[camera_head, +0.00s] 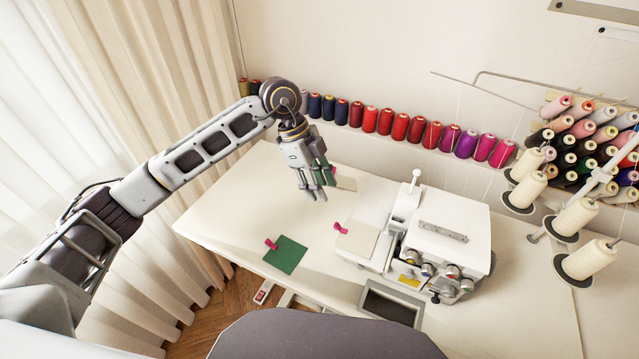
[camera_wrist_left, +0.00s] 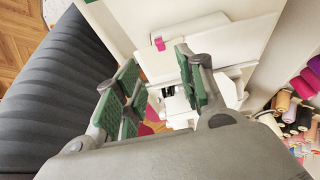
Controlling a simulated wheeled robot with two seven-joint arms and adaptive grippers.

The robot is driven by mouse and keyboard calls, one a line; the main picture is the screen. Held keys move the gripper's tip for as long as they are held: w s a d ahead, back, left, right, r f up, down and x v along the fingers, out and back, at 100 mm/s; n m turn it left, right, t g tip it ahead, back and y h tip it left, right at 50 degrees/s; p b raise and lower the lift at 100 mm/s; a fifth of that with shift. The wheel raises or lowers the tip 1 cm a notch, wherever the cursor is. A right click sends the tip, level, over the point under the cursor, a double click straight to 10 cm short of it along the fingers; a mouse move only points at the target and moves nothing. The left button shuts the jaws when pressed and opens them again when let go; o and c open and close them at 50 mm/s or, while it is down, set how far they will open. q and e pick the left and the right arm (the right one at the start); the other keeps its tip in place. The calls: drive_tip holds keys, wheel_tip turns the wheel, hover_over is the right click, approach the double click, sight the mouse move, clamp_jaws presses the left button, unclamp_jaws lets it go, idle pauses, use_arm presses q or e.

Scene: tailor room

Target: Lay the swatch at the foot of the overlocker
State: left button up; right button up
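The white overlocker (camera_head: 450,232) stands on the table, right of centre. A pale swatch (camera_head: 357,240) with a pink clip lies against its left side. A green swatch (camera_head: 287,256) with a pink clip lies apart from it, near the table's front edge. Another pale piece (camera_head: 346,183) shows partly behind my left gripper, with pink beside it. My left gripper (camera_head: 316,196) is above the table, behind and left of the overlocker. In the left wrist view its green-padded fingers (camera_wrist_left: 160,95) are apart, with nothing clearly held between them. My right gripper is out of view.
Coloured thread spools (camera_head: 402,127) line the back wall. Cream cones (camera_head: 577,217) on a stand and a spool rack (camera_head: 585,140) are at right. Table left of the green swatch is clear.

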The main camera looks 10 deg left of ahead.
sight(338, 225)
use_arm(q)
drive_tip(key=shift+f, duration=0.1)
drive_tip(key=shift+p+x, duration=0.5)
drive_tip(key=shift+x, duration=6.3)
drive_tip(key=shift+d, duration=0.1)
drive_tip(key=shift+c, duration=0.3)
clamp_jaws()
